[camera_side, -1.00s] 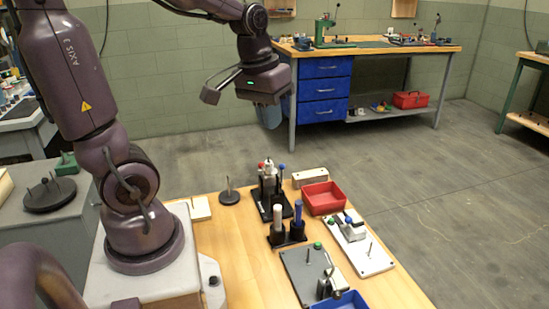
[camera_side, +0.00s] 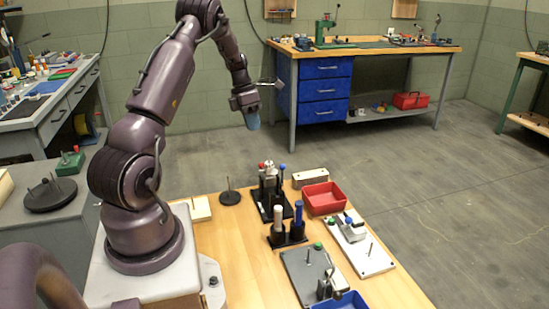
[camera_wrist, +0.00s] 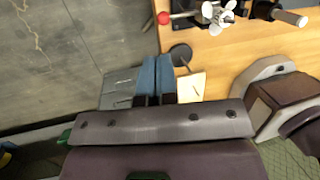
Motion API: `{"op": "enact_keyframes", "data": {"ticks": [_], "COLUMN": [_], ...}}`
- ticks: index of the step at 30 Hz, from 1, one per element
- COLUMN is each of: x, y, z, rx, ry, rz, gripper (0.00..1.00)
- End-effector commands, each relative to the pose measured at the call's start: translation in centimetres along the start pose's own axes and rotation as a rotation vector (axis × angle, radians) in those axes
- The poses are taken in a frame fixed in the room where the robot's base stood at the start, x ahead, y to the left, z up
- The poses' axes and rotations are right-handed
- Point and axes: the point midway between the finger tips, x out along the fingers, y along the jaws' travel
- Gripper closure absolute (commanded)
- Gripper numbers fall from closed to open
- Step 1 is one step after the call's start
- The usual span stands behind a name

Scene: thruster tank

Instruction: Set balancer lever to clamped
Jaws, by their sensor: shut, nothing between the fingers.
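A black-based fixture (camera_side: 272,207) stands near the table's back edge. It carries a metal multi-bladed rotor, which shows in the wrist view (camera_wrist: 219,15). A red ball knob (camera_side: 262,166) on a thin rod and a blue knob (camera_side: 283,167) stick up at its sides. The red knob is also in the wrist view (camera_wrist: 164,18). No label shows which lever is the balancer's or which setting is clamped. My gripper (camera_side: 253,125), with blue fingers (camera_wrist: 157,83), is shut and empty. It hangs in the air well above the table, apart from the fixture.
In front stands a black holder with white (camera_side: 277,217) and blue (camera_side: 298,212) handles. A red bin (camera_side: 322,199), white plate fixture (camera_side: 373,262), grey plate fixture (camera_side: 300,268) and blue bin (camera_side: 350,303) fill the right side. A round black base with a pin (camera_side: 230,197) stands left. The table's front left is clear.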

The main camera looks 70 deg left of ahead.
Motion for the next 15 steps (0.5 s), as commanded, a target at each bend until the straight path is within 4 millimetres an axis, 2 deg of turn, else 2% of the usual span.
{"op": "enact_keyframes", "data": {"ticks": [2,6,15], "x": [-0.73,-0.81,-0.8], "y": [0.1,-0.14,-0.21], "z": [0.73,0.91,0.89], "rx": [-0.116,-0.263,-0.326], "ry": [-0.022,-0.028,-0.026], "rz": [0.003,-0.012,-0.014], "gripper": [1.0,1.0,1.0]}}
